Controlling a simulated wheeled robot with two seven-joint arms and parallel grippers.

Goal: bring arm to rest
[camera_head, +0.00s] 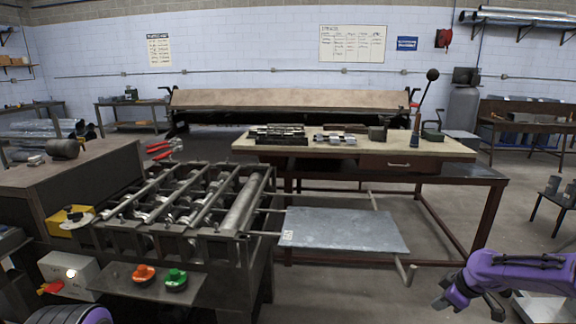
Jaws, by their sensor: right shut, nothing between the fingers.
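My right arm (520,268) is purple and comes in from the right edge at the lower right. My right gripper (441,301) points down and left, shut and empty, in front of the open floor. It is apart from the grey sheet metal panel (340,230), which lies flat on support bars up and left of it. A small purple part of my left arm (72,315) shows at the bottom left corner; the left gripper is out of view.
The roller machine (185,205) stands at left centre, with orange (144,272) and green (175,278) knobs in front. A workbench (430,152) with tools stands behind the panel. A pale low surface (545,308) lies below my right arm.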

